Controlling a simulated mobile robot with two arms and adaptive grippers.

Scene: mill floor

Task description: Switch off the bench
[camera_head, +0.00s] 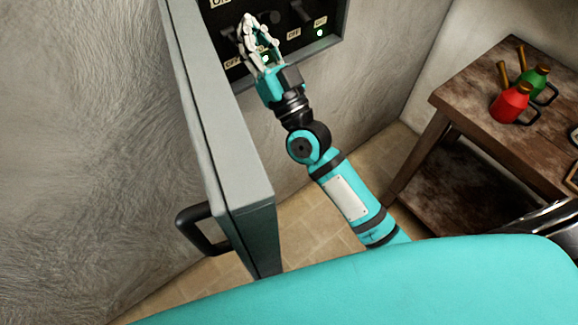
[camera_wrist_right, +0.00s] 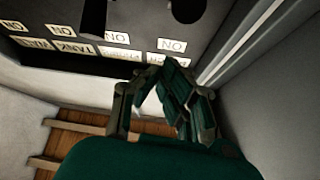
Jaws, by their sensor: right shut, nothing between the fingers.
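A dark switch panel (camera_head: 283,42) sits in a grey wall cabinet at the top of the head view. It carries black switches, one of them at the right (camera_head: 302,11), with OFF and ON labels and small green lights. Which switch is the bench's cannot be read. My right gripper (camera_head: 249,20) is shut and empty in front of the panel's left part, hiding some of it. In the right wrist view the fingers (camera_wrist_right: 152,68) are close below dark knobs and pale labels, one reading TANK; contact cannot be told. My left gripper is not in view.
The cabinet's grey door (camera_head: 222,120) stands open left of my right arm, with a black handle (camera_head: 199,228). At the right, a wooden table (camera_head: 468,90) holds a red can (camera_head: 511,103) and a green can (camera_head: 536,79). Tiled floor shows between.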

